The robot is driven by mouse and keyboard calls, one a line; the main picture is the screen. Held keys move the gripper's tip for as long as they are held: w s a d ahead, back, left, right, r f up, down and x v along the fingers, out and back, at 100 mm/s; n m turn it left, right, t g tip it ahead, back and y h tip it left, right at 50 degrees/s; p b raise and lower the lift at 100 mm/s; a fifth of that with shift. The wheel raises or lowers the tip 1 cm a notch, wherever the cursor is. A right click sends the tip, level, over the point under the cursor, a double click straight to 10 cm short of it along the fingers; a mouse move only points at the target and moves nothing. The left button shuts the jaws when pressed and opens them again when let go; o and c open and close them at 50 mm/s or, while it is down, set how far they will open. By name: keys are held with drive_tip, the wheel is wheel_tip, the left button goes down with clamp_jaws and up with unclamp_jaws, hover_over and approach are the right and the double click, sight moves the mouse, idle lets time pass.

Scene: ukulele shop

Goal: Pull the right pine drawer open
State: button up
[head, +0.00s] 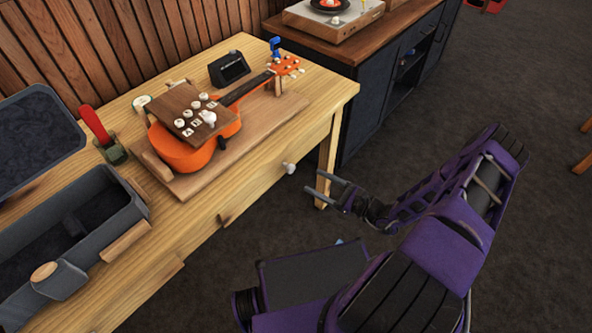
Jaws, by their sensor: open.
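The right pine drawer (309,146) is in the front side of the pine workbench in the head view, with a small white knob (289,168) on its face. The drawer looks shut, or nearly so; its edges are hard to make out from above. My gripper (317,184) is open and empty, just right of the knob. Its two fingers point left towards the drawer front. They appear apart from the knob, but I cannot tell the exact gap.
An orange ukulele (185,153) lies on a wooden board on the workbench (335,93), with a brown knobbed panel over its body. A grey open case (130,208) stands at the left. A dark cabinet (375,105) stands behind the bench's right end. The floor at right is mostly clear.

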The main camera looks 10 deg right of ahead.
sight(292, 170)
drive_tip(key=x, duration=0.8)
drive_tip(key=shift+w+a, duration=0.1)
drive_tip(key=shift+a, duration=0.05)
clamp_jaws()
idle(1.1)
